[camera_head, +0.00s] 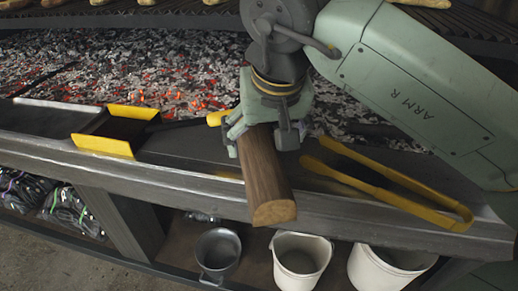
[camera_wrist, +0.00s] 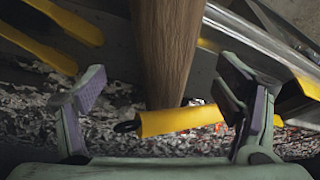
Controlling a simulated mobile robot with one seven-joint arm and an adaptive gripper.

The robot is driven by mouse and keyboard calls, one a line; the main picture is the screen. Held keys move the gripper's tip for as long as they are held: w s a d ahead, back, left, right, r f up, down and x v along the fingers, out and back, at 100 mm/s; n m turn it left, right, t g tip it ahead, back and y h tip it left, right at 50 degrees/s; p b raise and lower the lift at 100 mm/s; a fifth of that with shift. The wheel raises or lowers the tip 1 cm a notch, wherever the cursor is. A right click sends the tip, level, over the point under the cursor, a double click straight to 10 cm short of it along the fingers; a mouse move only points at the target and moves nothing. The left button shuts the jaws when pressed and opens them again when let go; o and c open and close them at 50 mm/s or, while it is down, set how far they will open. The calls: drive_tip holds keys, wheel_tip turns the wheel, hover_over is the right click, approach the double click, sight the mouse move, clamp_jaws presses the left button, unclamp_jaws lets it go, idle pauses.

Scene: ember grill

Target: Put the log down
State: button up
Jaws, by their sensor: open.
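The log (camera_head: 264,180) is a brown split piece of wood with a pale cut end toward the camera. It lies over the dark metal ledge (camera_head: 180,170), and its near end sticks out past the front edge. My gripper (camera_head: 261,140) is above the log's far end, with one finger on each side. In the wrist view the log (camera_wrist: 168,45) comes between the spread fingers of my gripper (camera_wrist: 160,95), with gaps at both sides. The fingers are open. Whether the log's underside touches the ledge is hidden.
Yellow tongs (camera_head: 390,189) lie right of the log. A black and yellow scoop (camera_head: 104,146) lies to the left; a yellow handle (camera_wrist: 170,122) is near the gripper. Glowing coals (camera_head: 130,75) lie behind. Pails (camera_head: 300,262) and a metal pot (camera_head: 218,250) stand below the ledge.

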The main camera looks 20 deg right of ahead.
sight(261, 144)
drive_tip(key=x, duration=0.6)
drive_tip(key=shift+w+a+r+p, duration=0.1)
drive_tip(key=shift+w+a+p, duration=0.1)
drive_tip(key=shift+w+p, duration=0.2)
drive_tip(key=shift+w+f, duration=0.15)
drive_tip(key=shift+f, duration=0.3)
drive_tip(key=shift+f+b, duration=0.2)
drive_tip(key=shift+b, duration=0.2)
drive_tip(key=shift+d+f, duration=0.1)
clamp_jaws()
idle(0.9)
